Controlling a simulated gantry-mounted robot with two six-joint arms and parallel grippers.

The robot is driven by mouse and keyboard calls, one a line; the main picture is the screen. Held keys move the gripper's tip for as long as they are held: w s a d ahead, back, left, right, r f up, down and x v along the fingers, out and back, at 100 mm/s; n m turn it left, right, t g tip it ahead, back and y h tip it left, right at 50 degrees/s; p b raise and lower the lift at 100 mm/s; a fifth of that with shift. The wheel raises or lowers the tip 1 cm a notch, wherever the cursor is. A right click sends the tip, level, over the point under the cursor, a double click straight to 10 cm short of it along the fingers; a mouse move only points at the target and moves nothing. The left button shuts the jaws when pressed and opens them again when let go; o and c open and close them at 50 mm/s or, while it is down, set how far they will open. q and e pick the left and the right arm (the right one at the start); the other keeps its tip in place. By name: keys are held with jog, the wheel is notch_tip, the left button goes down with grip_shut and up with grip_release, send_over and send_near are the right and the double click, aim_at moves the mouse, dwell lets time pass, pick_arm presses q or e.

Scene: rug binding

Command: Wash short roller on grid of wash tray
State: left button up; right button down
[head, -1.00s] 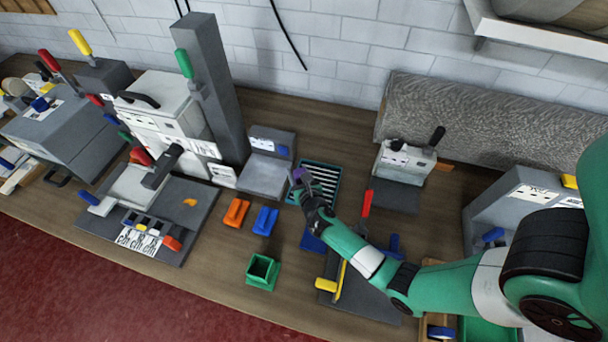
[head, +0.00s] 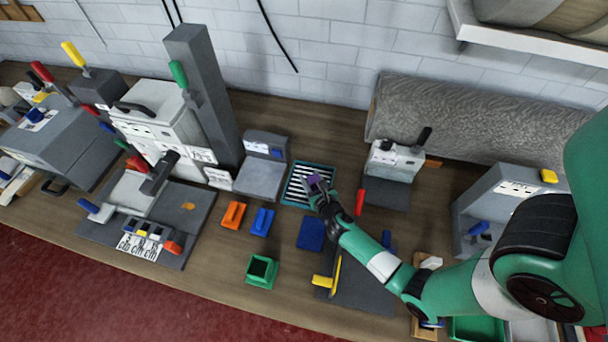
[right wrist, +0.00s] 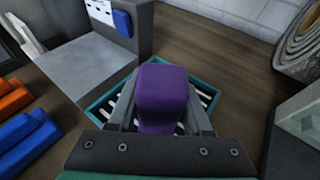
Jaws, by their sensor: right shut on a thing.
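The wash tray (head: 290,198) is a teal-rimmed tray with a striped white grid, in the middle of the bench. In the right wrist view its rim (right wrist: 101,104) and grid bars show on both sides of the gripper. My right gripper (head: 316,188) is over the tray's right part and is shut on a purple piece (right wrist: 162,92), which I take for the short roller's handle. The purple piece covers the roller end, so I cannot tell whether the roller touches the grid. My left gripper is not in view.
A grey block machine (head: 262,178) stands just left of the tray. A blue pad (head: 311,233), orange block (head: 233,215), blue block (head: 262,222) and green open box (head: 262,271) lie in front. A red-handled tool (head: 360,202) is at right.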

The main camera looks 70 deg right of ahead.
jog(key=shift+s+f, duration=0.1)
jog(key=shift+s, duration=0.65)
jog(key=shift+w, duration=0.5)
jog(key=shift+w+a+r+b, duration=0.2)
jog(key=shift+w+b, duration=0.1)
jog(key=shift+w, duration=1.35)
jog(key=shift+w+a+r+b, duration=0.15)
jog(key=shift+w+b, duration=0.1)
jog(key=shift+w, duration=1.4)
jog(key=shift+f, duration=0.1)
jog(key=shift+s, duration=0.1)
jog(key=shift+s, duration=0.2)
jog(key=s, duration=0.1)
jog(key=s+p, duration=0.1)
jog(key=shift+s+d+p, duration=0.2)
jog(key=shift+s+p, duration=0.1)
jog(key=shift+s+d+f+p, duration=0.15)
jog(key=shift+s+p, duration=0.15)
jog(key=shift+s, duration=0.65)
jog(key=shift+s+d+f+p, duration=0.1)
jog(key=shift+s+p, duration=0.15)
jog(key=shift+s, duration=0.7)
jog(key=shift+s+f, duration=0.15)
jog(key=shift+s, duration=0.15)
